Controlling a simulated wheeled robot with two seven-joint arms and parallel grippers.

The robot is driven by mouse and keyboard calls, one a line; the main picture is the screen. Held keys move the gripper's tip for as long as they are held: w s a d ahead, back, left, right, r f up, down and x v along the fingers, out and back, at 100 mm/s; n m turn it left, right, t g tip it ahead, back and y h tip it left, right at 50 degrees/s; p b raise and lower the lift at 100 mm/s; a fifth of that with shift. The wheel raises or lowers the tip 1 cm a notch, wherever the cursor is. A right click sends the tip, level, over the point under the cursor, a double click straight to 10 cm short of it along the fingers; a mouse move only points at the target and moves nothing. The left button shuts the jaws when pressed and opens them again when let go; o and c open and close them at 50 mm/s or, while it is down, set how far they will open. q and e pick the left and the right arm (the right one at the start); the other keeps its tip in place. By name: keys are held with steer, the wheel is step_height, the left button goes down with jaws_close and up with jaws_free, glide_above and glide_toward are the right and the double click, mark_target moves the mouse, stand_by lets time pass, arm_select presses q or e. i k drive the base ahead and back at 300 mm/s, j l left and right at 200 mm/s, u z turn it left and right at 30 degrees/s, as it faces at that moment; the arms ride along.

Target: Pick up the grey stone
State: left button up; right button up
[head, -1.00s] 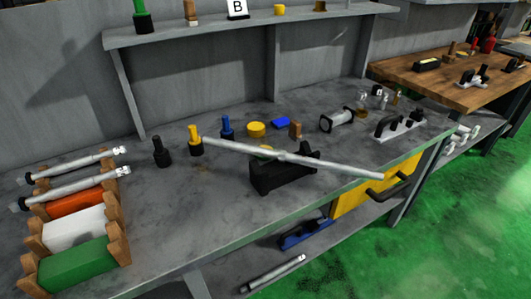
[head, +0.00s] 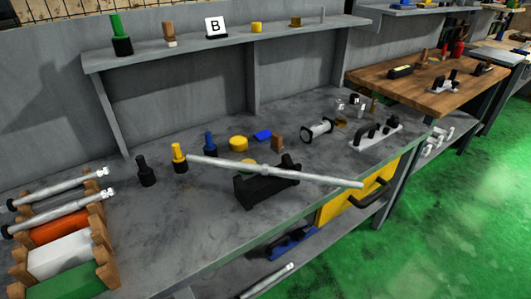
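I cannot make out a stone that is clearly grey in the head view. At the left of the bench, coloured blocks lie in a wooden rack (head: 100,256): an orange block (head: 58,229), a white block (head: 60,255) and a green block (head: 66,282). Two silver rods with black ends lie above the orange block, the nearer rod (head: 62,213) and the farther rod (head: 60,190). They may hide what is behind. Neither of my grippers is in view.
A long silver bar (head: 290,174) rests across a black block (head: 262,188) on the grey bench (head: 190,222). A shelf (head: 235,41) runs along the back. A yellow drawer (head: 345,203) is under the bench's right part. The bench's front left middle is clear.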

mark_target(277, 145)
steer(key=i+l+u, duration=0.3)
steer(key=l+u, duration=0.3)
steer(key=i+l+u, duration=0.25)
steer(key=l, duration=0.3)
steer(key=l+u, duration=0.6)
steer(key=l, duration=0.25)
